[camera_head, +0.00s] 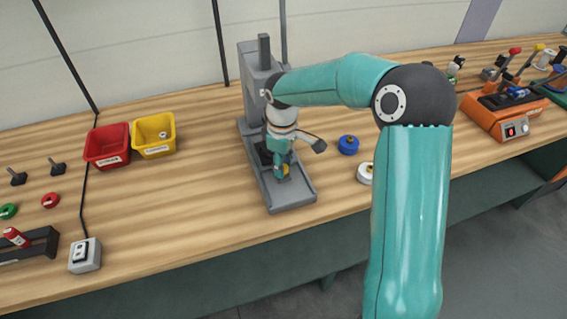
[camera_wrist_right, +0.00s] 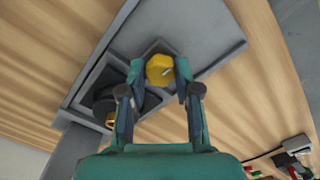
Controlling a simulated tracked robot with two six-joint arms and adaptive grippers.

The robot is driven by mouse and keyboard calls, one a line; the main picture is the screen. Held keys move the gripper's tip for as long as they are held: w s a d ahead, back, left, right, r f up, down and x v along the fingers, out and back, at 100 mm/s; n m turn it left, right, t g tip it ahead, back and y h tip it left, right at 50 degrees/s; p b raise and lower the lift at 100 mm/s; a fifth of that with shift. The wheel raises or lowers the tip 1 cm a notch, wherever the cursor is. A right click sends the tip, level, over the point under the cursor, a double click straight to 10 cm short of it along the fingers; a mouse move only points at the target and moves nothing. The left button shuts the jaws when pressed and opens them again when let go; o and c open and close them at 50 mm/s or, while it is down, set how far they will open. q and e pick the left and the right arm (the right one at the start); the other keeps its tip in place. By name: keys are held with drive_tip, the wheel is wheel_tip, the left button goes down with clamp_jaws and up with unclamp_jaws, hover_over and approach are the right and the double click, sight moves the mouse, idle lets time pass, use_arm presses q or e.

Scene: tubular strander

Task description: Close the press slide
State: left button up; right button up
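The grey press (camera_head: 294,196) stands on the bench, with its column at the back and its base reaching toward the front edge. My right gripper (camera_head: 282,172) points down over the base. The right wrist view shows its two fingers (camera_wrist_right: 159,75) either side of a yellow knob-like piece (camera_wrist_right: 159,70). The fingers are apart and close to the piece, but I cannot tell whether they touch it. The piece sits in or over a square grey holder (camera_wrist_right: 146,103) beside a dark recess (camera_wrist_right: 107,88) of the press. My left gripper is not in view.
A blue spool (camera_head: 348,145) and a white spool (camera_head: 365,174) lie right of the press. Red (camera_head: 107,146) and yellow (camera_head: 153,135) bins stand left. A grey switch box (camera_head: 85,256) is near the front left edge. An orange machine (camera_head: 500,117) stands far right. Bench between bins and press is clear.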

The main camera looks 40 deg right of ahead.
drive_tip(key=o, duration=0.3)
drive_tip(key=shift+s, duration=0.1)
drive_tip(key=shift+o, duration=0.2)
wheel_tip(320, 180, up, 12)
idle(0.4)
